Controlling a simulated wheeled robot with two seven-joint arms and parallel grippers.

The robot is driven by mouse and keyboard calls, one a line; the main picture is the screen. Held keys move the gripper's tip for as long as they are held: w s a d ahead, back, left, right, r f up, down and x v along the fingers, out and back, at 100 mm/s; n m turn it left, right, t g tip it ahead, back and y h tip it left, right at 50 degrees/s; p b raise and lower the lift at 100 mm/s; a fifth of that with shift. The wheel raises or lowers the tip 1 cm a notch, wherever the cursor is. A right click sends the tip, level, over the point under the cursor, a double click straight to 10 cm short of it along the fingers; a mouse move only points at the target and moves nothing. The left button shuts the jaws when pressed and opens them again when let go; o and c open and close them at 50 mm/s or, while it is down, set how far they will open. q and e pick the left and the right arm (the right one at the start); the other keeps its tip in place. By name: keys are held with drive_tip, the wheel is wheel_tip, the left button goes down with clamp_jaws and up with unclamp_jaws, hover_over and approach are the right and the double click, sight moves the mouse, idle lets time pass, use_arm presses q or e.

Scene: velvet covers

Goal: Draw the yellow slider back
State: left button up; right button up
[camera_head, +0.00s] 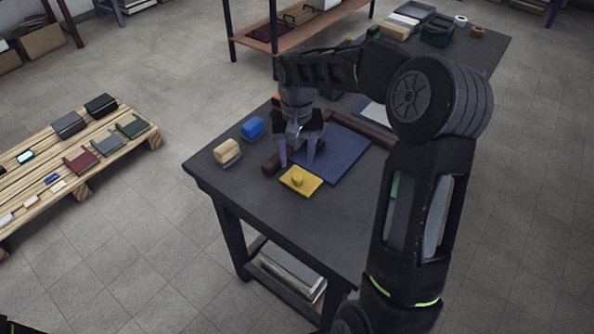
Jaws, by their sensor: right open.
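The yellow slider (301,181) is a flat yellow plate with a round knob on top. It lies on the dark table (238,187) close to the near left edge of a blue velvet panel (340,150). My right gripper (297,164) is open and points down just behind the slider, with its two pale fingers apart and nothing seen between them. From this view I cannot tell whether the fingertips touch the table or the panel. My right arm hides part of the table's right side. My left gripper is out of view.
A blue block (252,128) and a tan block (227,151) stand on the table's left. Dark brown bars (372,129) lie by the panel. Trays and rolls crowd the table's far end. A wooden pallet (75,150) with several items lies on the floor at left.

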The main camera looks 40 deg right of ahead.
sight(297, 176)
wheel_tip(297, 176, down, 6)
drive_tip(key=shift+f+p, duration=0.1)
drive_tip(key=shift+p, duration=0.2)
drive_tip(key=shift+c, duration=0.2)
clamp_jaws()
idle(1.1)
